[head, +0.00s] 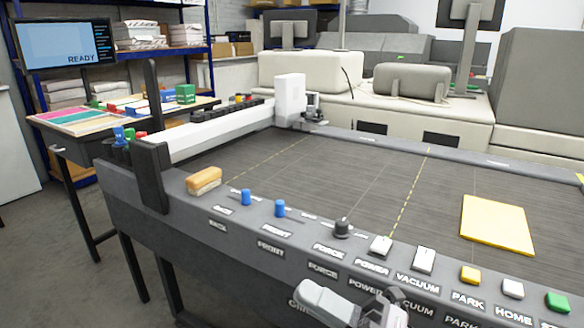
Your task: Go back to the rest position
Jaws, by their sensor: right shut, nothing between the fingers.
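My right gripper (392,300) shows at the bottom of the head view, in front of the control strip of a flatbed cutting table (330,190). Its fingers are shut and hold nothing. It is close to the labels below the POWER switch (381,245) and VACUUM switch (424,260); whether it touches the panel, I cannot tell. My left gripper is not in view.
The panel also carries two blue knobs (280,208), a dark FORCE knob (342,228), a yellow PARK button (470,275), a white HOME button (513,288) and a green button (557,302). A yellow sheet (497,224) lies on the bed. A side table (75,122) stands left.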

